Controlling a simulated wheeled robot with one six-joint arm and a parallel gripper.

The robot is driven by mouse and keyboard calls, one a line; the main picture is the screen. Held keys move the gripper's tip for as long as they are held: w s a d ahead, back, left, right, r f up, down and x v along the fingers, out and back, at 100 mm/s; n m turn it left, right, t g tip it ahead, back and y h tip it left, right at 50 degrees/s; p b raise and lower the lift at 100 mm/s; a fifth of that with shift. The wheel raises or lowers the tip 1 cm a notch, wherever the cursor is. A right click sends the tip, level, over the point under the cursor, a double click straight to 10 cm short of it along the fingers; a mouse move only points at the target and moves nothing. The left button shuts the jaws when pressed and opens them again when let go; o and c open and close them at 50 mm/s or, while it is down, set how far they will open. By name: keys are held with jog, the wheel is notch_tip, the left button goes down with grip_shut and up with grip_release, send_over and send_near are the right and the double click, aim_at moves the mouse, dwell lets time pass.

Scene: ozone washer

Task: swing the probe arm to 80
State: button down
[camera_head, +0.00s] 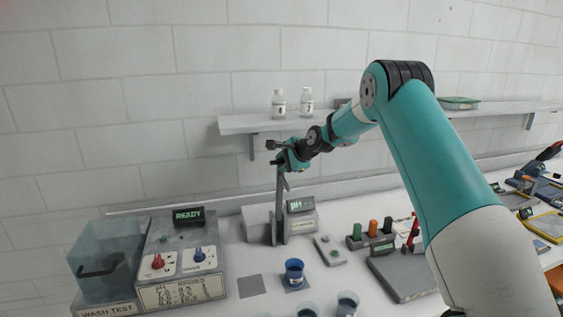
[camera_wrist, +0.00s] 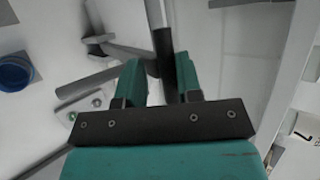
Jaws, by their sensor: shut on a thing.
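My gripper (camera_head: 286,158) is at the top of the upright grey post (camera_head: 279,205) of the pH station. In the wrist view the two teal fingers of my gripper (camera_wrist: 163,68) close around a dark rod-like part of the probe arm (camera_wrist: 161,42). In the head view the gripper hides most of the probe arm; a small dark end (camera_head: 271,145) shows to its left. I cannot read an angle scale in either view.
A blue beaker (camera_head: 294,273) stands in front of the post, beside an empty grey pad (camera_head: 251,286). The washer panel (camera_head: 187,255) reads READY, with a clear tank (camera_head: 106,258) at its left. The wall shelf (camera_head: 238,124) with two white bottles is close behind my gripper.

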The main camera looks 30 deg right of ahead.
jog(key=shift+w+r, duration=0.3)
jog(key=shift+w, duration=0.05)
jog(key=c, duration=1.1)
grip_release()
jog(key=shift+w+f, duration=0.1)
jog(key=shift+w, duration=0.05)
jog(key=shift+w+f, duration=0.1)
jog(key=shift+s+d+r+b, duration=0.1)
jog(key=shift+s+r+b, duration=0.15)
jog(key=shift+b, duration=0.15)
jog(key=b+v, duration=0.6)
jog(key=v, duration=1.1)
jog(key=shift+s+f, duration=0.2)
jog(key=shift+f, duration=0.15)
